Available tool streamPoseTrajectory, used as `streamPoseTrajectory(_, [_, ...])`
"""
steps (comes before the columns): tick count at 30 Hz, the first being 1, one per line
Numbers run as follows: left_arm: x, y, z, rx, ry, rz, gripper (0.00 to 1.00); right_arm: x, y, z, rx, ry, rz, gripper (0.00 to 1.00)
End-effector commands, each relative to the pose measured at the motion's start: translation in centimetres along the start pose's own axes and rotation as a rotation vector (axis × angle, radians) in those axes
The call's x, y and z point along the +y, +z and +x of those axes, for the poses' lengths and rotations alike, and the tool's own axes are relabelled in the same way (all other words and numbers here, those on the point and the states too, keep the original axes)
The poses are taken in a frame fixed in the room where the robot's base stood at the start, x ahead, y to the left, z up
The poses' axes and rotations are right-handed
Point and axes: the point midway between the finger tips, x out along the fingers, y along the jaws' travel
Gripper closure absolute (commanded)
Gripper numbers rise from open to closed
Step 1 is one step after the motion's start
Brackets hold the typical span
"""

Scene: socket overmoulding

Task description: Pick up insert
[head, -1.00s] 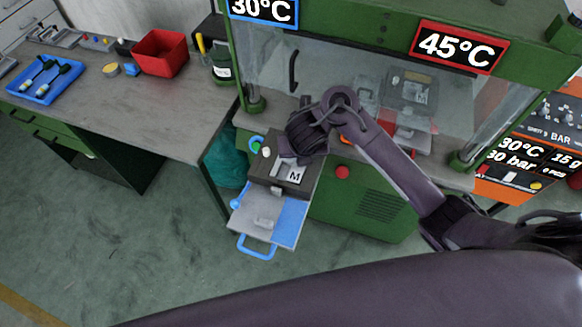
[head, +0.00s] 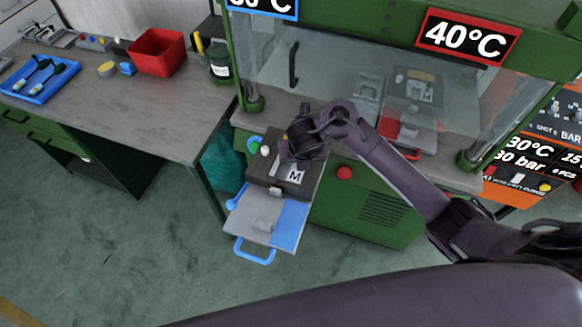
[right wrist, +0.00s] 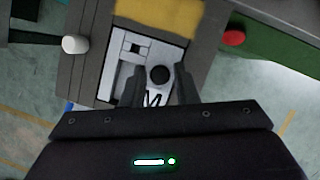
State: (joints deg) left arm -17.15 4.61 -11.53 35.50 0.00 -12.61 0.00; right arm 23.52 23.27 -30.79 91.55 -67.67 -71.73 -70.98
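A dark mould block marked M (head: 291,177) sits on a tray (head: 262,218) with a blue handle at the front of the green machine. In the right wrist view, its light grey cavity plate (right wrist: 130,68) shows, with a small black round piece, seemingly the insert (right wrist: 159,74), on it. My right gripper (right wrist: 158,78) points down over the block. Its two fingers are apart, one on each side of the black piece, with small gaps visible. How far the fingertips are above the plate I cannot tell. In the head view the right wrist hides the fingers and the insert. My left gripper is not in view.
A red emergency button (head: 344,173) is on the machine front, right of the block. The workbench (head: 150,115) at left holds a red bin (head: 157,55) and a blue tray (head: 40,80) with tools. A second mould (head: 415,88) sits inside the machine behind the glass.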

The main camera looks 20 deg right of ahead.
Motion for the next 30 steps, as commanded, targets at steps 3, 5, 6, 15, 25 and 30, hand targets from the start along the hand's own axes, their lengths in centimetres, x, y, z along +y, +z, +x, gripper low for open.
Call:
streamPoseTrajectory(3, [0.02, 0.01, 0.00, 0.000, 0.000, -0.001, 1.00, 0.01, -0.03, 0.00, 0.000, 0.000, 0.000, 0.89])
streamPoseTrajectory(5, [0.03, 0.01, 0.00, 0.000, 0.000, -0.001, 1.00, 0.01, -0.03, 0.00, 0.000, 0.000, 0.000, 0.97])
streamPoseTrajectory(6, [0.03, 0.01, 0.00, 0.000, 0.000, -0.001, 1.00, 0.01, -0.03, 0.00, 0.000, 0.000, 0.000, 1.00])
streamPoseTrajectory(15, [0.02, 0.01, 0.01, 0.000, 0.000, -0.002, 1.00, 0.01, -0.05, 0.01, 0.001, 0.000, 0.000, 1.00])
streamPoseTrajectory(25, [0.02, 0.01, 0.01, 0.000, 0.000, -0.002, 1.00, 0.01, -0.06, 0.02, 0.001, 0.000, 0.000, 1.00])
streamPoseTrajectory(30, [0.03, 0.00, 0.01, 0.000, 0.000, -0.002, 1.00, 0.01, -0.07, 0.03, 0.001, 0.000, 0.000, 1.00])
